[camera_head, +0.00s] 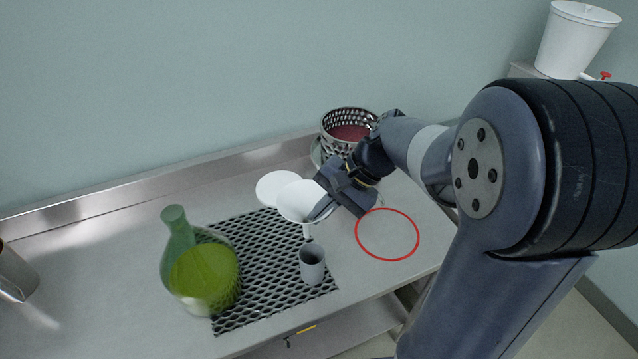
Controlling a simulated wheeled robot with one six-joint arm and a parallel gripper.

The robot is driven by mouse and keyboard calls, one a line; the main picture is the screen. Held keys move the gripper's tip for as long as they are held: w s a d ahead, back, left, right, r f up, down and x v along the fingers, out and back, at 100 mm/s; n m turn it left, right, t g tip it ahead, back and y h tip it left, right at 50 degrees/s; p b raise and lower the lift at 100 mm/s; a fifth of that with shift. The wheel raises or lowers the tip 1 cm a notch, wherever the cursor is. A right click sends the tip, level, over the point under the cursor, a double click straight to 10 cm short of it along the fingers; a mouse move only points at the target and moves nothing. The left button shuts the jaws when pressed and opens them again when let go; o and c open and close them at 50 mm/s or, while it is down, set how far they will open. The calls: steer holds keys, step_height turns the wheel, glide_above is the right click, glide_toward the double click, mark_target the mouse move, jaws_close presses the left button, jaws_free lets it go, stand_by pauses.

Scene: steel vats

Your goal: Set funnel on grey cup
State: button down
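A white funnel (297,202) is at the tip of my gripper (322,208), with its spout pointing down. My gripper reaches in from the right and appears closed on the funnel's right rim; its fingertips are small and partly hidden. A grey cup (312,265) stands upright on the black mesh mat. The funnel's spout shows just above and behind the cup's mouth, near its upper left edge. The picture does not clearly show whether the spout is over the opening, and the funnel looks apart from the cup.
A glass vessel with yellow-green liquid (205,275) stands on the mat (262,310) left of the cup. A white disc (280,187) lies behind the funnel. A perforated steel basket (345,118) stands at the back. A red ring (388,234) marks clear table to the right.

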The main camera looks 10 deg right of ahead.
steer(key=shift+s+d+f, duration=0.15)
steer(key=shift+d+f, duration=0.2)
steer(key=shift+d, duration=0.1)
steer(key=shift+f+b, duration=1.8)
steer(key=shift+f, duration=0.6)
steer(key=shift+f, duration=0.35)
steer(key=shift+f+b, duration=1.8)
steer(key=shift+f, duration=0.15)
steer(key=shift+f, duration=0.1)
steer(key=shift+f+b, duration=1.4)
steer(key=shift+f, duration=0.35)
